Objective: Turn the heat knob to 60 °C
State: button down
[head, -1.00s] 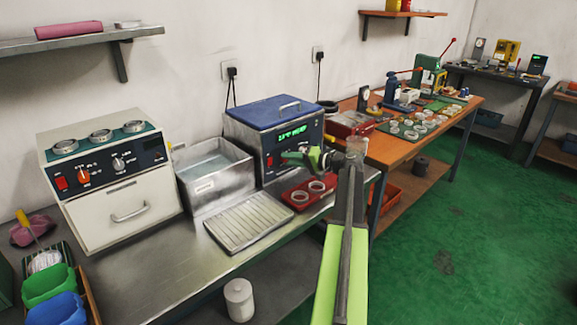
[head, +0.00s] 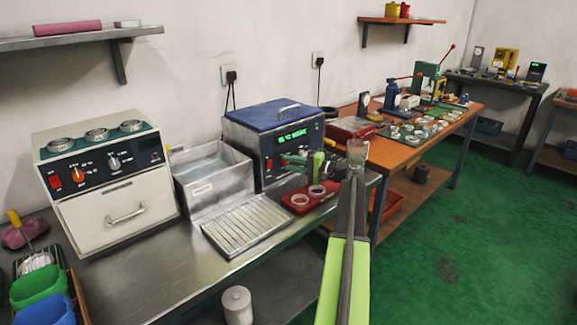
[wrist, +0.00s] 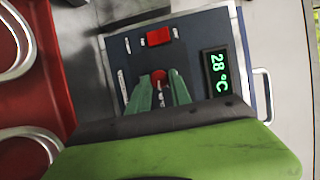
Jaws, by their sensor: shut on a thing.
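The heater box (head: 249,159) with the blue lid stands on the steel bench. In the wrist view its dark front panel (wrist: 200,42) carries a red knob (wrist: 158,76). The green display (wrist: 218,72) beside it reads 28 °C. My gripper (wrist: 160,88) is shut on the knob, with one green finger on each side; the fingers hide part of it. In the head view my gripper (head: 301,163) is at the front of the box and hides the knob there. The marks around the knob are too small to read.
A red tray (head: 297,207) with metal rings lies just below my gripper. A ribbed drain tray (head: 247,226) and a steel water tank (head: 212,184) stand to the left. A white oven (head: 100,180) with its own knobs is farther left. A red rocker switch (wrist: 159,37) is near the knob.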

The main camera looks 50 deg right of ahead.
jog(key=shift+w+r, duration=0.1)
jog(key=c, duration=1.2)
grip_release()
jog(key=v, duration=1.7)
jog(key=shift+s+p, duration=0.25)
jog(key=shift+p, duration=0.05)
